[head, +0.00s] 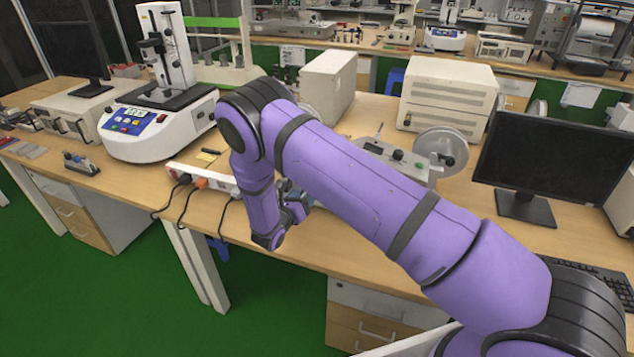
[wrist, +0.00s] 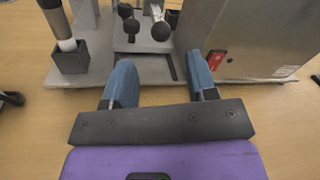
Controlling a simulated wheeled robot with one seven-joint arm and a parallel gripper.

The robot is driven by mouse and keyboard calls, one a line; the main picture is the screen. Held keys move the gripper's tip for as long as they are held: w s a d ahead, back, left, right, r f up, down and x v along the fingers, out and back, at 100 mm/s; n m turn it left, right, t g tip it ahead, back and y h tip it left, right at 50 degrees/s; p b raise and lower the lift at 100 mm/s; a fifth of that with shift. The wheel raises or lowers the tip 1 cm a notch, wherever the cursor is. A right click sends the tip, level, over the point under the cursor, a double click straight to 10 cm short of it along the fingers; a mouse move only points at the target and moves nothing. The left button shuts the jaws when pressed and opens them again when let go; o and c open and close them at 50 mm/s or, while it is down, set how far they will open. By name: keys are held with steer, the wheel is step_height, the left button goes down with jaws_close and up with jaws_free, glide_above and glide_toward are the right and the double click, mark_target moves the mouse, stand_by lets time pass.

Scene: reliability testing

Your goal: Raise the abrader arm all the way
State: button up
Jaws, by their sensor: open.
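In the wrist view, a grey metal machine that looks like the abrader fills the top, with a flat base plate (wrist: 150,72). Rods ending in black ball knobs (wrist: 160,31) stand near its middle; which part is the abrader arm I cannot tell. My gripper (wrist: 161,75) is open and empty. Its two blue fingers reach over the plate's near edge, short of the knobs, and nothing is between them. In the head view, a grey machine (head: 388,152), probably the same one, is partly hidden behind my purple arm.
A metal housing with a red switch (wrist: 216,59) stands close beside the right finger. A dark square holder (wrist: 70,58) with an upright rod is at the left. In the head view, a monitor (head: 555,160) stands right, a white power strip (head: 205,180) left. Bare wood lies in front.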

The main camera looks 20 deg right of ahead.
steer(key=x, duration=0.9)
jaws_close()
